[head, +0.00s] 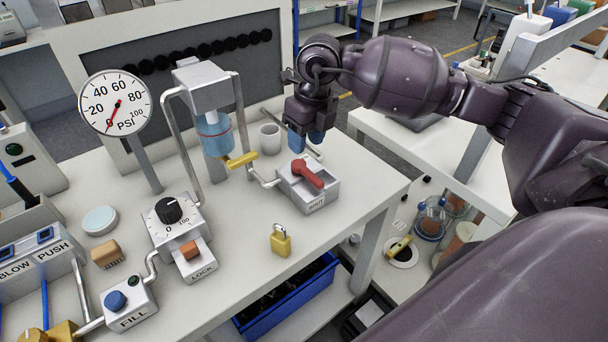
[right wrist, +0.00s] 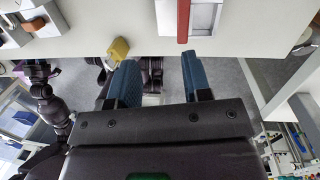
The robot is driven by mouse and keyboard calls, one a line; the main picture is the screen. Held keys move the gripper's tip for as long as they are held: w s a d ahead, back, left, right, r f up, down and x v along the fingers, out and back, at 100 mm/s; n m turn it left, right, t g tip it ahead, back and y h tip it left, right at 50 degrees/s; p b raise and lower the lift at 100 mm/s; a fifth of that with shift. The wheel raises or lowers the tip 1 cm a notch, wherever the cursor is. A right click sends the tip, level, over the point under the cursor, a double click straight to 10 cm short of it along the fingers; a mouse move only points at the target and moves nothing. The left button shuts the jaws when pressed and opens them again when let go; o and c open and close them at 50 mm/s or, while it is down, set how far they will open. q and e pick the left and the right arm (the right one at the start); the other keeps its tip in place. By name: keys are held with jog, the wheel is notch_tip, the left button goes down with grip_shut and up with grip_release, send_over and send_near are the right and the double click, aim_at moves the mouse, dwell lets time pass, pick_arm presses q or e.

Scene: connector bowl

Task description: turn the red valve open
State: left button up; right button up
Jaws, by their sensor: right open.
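The red valve handle (head: 307,174) sits on a grey valve box (head: 316,202) labelled SHUT, near the right end of the bench. My right gripper (head: 306,140) is open and empty, just behind and above the handle, with its blue fingertips pointing down. In the right wrist view the red handle (right wrist: 184,20) and the pale box (right wrist: 205,18) lie beyond the open fingers (right wrist: 160,78), apart from them. What seems to be my left gripper (right wrist: 36,70) shows small at the left of the right wrist view; its jaws are unclear.
A pipe (head: 262,181) joins the valve box to a stand with a blue-liquid vessel (head: 215,135) and yellow lever (head: 240,160). A grey cup (head: 270,138) stands behind. A yellow padlock (head: 280,241) is in front. The pressure gauge (head: 115,102) points near 0.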

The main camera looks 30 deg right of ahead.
aim_at(316, 179)
jog(key=shift+m+g+h, duration=0.4)
jog(key=shift+m+h, duration=0.2)
jog(key=shift+h, duration=0.1)
jog(key=f, duration=0.3)
jog(key=d+f, duration=0.1)
jog(key=f, duration=0.3)
jog(key=s+d+f, duration=0.1)
jog(key=f, duration=0.3)
jog(key=shift+s, duration=0.1)
grip_shut()
